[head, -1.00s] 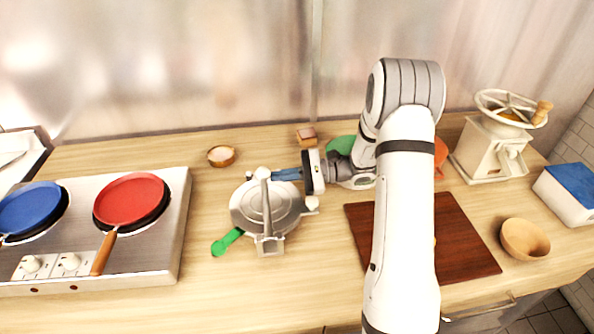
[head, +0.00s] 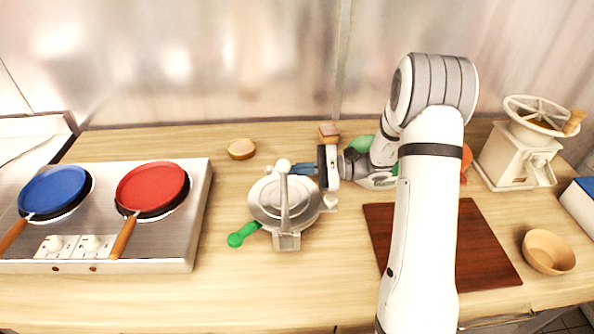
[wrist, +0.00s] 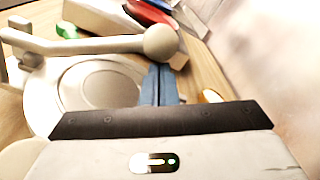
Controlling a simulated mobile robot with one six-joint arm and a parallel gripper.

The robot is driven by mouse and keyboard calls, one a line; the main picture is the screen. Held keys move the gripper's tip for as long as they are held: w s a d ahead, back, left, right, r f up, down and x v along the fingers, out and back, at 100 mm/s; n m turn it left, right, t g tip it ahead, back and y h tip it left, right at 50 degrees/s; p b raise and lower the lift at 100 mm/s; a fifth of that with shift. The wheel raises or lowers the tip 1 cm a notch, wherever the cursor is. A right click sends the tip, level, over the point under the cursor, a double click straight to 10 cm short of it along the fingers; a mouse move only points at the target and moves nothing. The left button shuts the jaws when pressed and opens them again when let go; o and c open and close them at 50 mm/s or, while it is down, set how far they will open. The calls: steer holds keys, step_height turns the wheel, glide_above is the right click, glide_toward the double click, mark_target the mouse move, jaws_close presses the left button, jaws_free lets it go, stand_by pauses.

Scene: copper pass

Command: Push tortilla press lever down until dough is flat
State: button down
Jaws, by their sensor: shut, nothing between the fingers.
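The tortilla press (head: 262,196) is a round grey metal press standing on the wooden counter. Its lever (head: 284,190) lies over the round top plate and ends in a ball knob (head: 283,165) at the far side. No dough is visible.
A steel cooktop with a red pan (head: 152,188) and a blue pan (head: 54,192) stands left. A small bowl (head: 241,149) sits behind the press. A dark red board (head: 482,250), wooden bowl (head: 548,251) and white grinder (head: 518,155) are right.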

steer(key=d, duration=1)
steer(key=shift+s+r, duration=0.2)
steer(key=shift+r, duration=0.1)
steer(key=shift+f, duration=0.1)
